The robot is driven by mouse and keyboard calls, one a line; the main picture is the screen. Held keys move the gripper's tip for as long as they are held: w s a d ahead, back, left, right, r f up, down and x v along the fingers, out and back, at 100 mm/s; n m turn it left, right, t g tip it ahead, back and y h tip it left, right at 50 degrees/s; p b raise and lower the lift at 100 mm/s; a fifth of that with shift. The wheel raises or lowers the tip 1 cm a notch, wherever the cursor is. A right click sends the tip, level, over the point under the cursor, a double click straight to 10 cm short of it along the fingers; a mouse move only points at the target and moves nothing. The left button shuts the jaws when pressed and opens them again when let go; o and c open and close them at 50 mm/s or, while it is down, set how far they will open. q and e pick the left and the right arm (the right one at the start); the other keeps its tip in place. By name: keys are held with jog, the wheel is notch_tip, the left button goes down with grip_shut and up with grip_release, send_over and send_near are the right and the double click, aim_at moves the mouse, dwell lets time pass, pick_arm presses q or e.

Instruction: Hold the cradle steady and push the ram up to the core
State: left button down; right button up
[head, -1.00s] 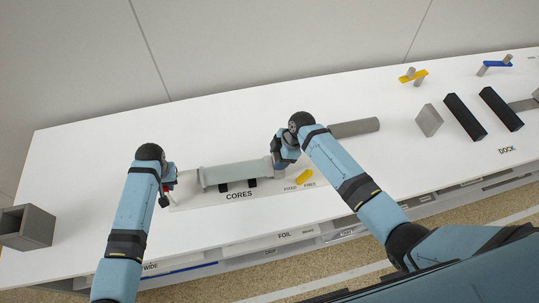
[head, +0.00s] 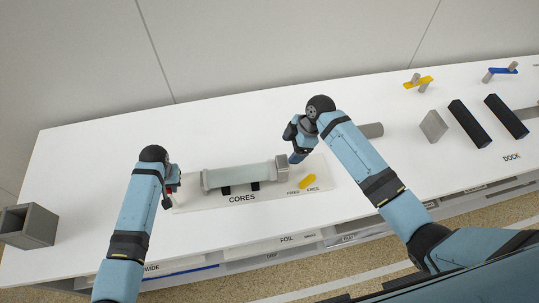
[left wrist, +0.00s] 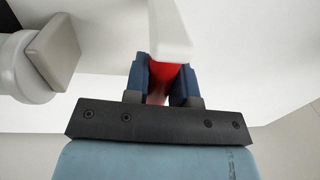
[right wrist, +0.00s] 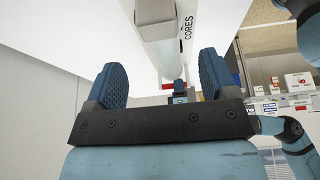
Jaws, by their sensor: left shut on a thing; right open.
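The cradle is a pale plate (head: 188,207) labelled CORES, with a pale grey-green core (head: 240,176) lying along it. A grey square block (head: 281,164), perhaps the ram, stands at the core's right end; I cannot tell if they touch. My left gripper (head: 173,182) is at the cradle's left end. In the left wrist view its fingers are shut on a red handle (left wrist: 158,80) under a white piece. My right gripper (head: 296,157) is open and empty just right of the block. In the right wrist view the block (right wrist: 155,12) lies beyond the spread fingers (right wrist: 160,85).
A yellow piece (head: 307,181) lies by the FIXED and FREE labels. A grey cylinder (head: 371,130) lies behind my right arm. A grey slab (head: 433,125) and black bars (head: 467,121) stand further right. A hollow grey box (head: 28,226) sits at the left edge.

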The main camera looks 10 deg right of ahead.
pick_arm(q)
jog(key=shift+s+f, duration=0.25)
jog(key=shift+f, duration=0.1)
pick_arm(e)
jog(key=v, duration=0.3)
jog(key=shift+d+r, duration=0.1)
jog(key=shift+r, duration=0.2)
dwell(0.3)
pick_arm(q)
jog(key=c, duration=1.3)
grip_release()
jog(key=shift+w+d+r, duration=0.1)
jog(key=shift+w+r, duration=0.05)
jog(key=shift+c, duration=0.2)
jog(key=o, duration=0.5)
jog(key=shift+w, duration=0.2)
jog(key=shift+s, duration=0.15)
jog(key=r, duration=1.2)
jog(key=shift+d, duration=0.35)
pick_arm(e)
jog(key=shift+w, duration=0.1)
